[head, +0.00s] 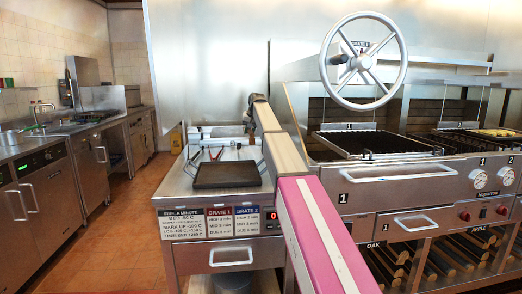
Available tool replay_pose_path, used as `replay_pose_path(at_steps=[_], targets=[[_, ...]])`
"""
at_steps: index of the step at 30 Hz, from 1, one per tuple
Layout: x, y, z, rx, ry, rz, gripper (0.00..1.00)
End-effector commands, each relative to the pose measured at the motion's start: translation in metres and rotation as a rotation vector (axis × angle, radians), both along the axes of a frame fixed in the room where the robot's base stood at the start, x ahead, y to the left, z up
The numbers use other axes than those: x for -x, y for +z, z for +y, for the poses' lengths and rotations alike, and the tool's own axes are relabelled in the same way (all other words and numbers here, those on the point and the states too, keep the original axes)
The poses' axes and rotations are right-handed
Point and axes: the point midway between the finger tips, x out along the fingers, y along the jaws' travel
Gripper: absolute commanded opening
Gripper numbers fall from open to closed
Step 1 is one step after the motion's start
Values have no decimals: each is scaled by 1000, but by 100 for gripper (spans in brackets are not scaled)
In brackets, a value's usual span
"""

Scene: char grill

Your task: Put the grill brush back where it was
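I cannot make out the grill brush for sure in the head view. My arm reaches from the bottom edge up over the steel side counter (178,190). Its far end, with my gripper (249,122), is a small dark shape above the back right of this counter. The fingers are too small and partly covered to tell whether they are open, shut or holding something. Pale, rod-like items (215,142) lie along the back of the counter, left of my gripper. Thin tools with red and dark handles (218,154) show in front of them.
A black tray (227,183) sits on the counter, its right side close to my arm. To the right stands the char grill with a dark grate (375,143) and a large handwheel (398,70). A sink counter (75,128) lines the left wall. The tiled floor (125,230) between is clear.

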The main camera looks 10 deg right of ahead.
Motion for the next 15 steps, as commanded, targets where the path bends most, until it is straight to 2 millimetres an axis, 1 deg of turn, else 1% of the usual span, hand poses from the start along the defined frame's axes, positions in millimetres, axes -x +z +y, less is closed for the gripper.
replay_pose_path(at_steps=[1, 12, 15], targets=[[-7, -4, -5, 0, -1, 0, 0], [-60, -46, -54, 0, -2, 0, 0], [-72, -56, -65, 1, -1, 1, 0]])
